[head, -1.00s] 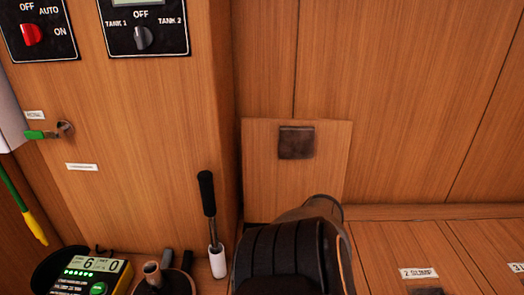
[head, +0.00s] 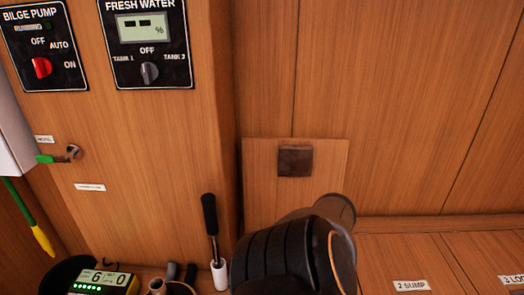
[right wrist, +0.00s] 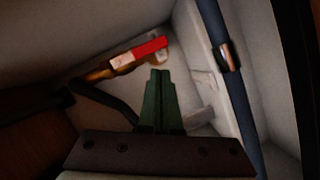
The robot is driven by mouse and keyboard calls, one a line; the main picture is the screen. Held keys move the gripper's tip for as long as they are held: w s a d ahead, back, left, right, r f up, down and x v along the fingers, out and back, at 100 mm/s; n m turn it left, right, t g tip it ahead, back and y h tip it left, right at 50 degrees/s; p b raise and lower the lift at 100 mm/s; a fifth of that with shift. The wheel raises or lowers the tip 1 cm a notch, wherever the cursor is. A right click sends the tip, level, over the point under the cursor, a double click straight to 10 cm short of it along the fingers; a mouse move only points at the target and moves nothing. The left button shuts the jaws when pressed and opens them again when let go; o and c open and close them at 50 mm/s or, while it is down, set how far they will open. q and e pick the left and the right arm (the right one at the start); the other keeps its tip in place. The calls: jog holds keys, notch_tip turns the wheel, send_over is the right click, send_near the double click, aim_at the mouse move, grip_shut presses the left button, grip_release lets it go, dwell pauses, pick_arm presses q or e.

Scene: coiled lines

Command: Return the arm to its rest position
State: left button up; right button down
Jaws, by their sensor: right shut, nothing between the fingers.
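My arm (head: 285,255), a dark ribbed link with a grey rounded part, rises from the bottom middle of the head view, in front of the wood wall. No gripper shows in the head view. In the right wrist view my right gripper (right wrist: 160,74) has its two green fingers together with nothing between them. It points into a pale compartment, its tips just below a brass fitting with a red handle (right wrist: 150,48). I cannot tell whether they touch. My left gripper is not in view.
A dark blue hose (right wrist: 235,90) with a metal clamp runs down the right of the wrist view. In the head view a black-handled lever (head: 211,225) and a green-lit meter (head: 103,281) stand lower left. Switch panels (head: 148,45) are upper left.

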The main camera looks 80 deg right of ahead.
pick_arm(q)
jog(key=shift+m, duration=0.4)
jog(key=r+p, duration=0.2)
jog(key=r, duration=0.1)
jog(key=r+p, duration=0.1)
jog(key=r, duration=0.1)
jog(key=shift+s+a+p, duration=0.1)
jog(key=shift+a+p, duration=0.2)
pick_arm(e)
jog(key=v, duration=0.5)
jog(key=shift+s+r, duration=0.1)
jog(key=shift+r, duration=0.2)
